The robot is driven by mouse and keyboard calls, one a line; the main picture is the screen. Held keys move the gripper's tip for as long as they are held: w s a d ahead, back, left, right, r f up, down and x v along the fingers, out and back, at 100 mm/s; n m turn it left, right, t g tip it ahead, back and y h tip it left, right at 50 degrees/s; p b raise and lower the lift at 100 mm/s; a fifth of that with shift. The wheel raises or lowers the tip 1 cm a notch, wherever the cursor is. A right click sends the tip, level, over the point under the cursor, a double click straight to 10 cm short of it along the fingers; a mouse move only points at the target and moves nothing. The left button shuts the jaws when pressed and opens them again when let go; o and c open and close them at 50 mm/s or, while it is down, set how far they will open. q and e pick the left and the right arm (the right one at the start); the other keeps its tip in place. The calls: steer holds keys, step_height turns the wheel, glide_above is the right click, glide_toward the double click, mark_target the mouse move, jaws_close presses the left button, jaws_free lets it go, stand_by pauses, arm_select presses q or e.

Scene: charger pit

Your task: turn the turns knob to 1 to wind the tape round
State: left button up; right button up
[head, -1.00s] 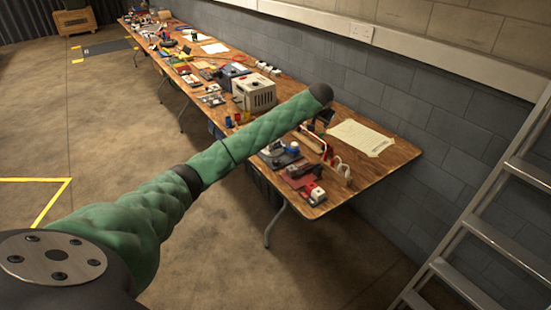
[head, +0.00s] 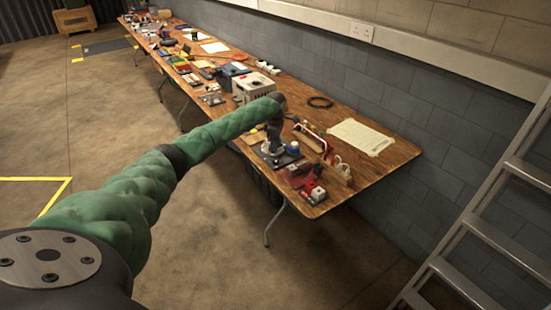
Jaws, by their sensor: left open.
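My left arm reaches in from the left over the bench. Its dark left gripper (head: 271,149) points down over a small grey device (head: 284,159), open and with nothing seen between its fingers. The device has a blue round part (head: 293,148) on its top right, just right of the gripper. The turns knob and its marks are too small to make out, and the gripper may hide part of the device. I cannot tell whether the fingertips touch it. My right gripper is not in view.
The long wooden bench (head: 345,182) is crowded with small gear. A beige box unit (head: 252,88) stands behind the arm. A red-handled item (head: 312,140) and a red and white item (head: 316,192) lie close by. A paper sheet (head: 360,137) and black ring (head: 320,102) lie towards the wall.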

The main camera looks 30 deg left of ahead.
mark_target(276, 160)
arm_select(q)
steer(key=n, duration=0.2)
steer(key=shift+n, duration=0.3)
steer(key=shift+f, duration=0.1)
steer(key=shift+f+p, duration=1.05)
steer(key=shift+f, duration=2.75)
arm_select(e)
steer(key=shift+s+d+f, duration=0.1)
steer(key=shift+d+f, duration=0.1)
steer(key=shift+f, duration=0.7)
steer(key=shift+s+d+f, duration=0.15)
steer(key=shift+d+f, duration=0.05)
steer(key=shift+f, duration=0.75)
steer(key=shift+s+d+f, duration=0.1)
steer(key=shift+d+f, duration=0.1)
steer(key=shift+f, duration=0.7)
arm_select(q)
steer(key=c, duration=1)
steer(key=shift+o, duration=0.2)
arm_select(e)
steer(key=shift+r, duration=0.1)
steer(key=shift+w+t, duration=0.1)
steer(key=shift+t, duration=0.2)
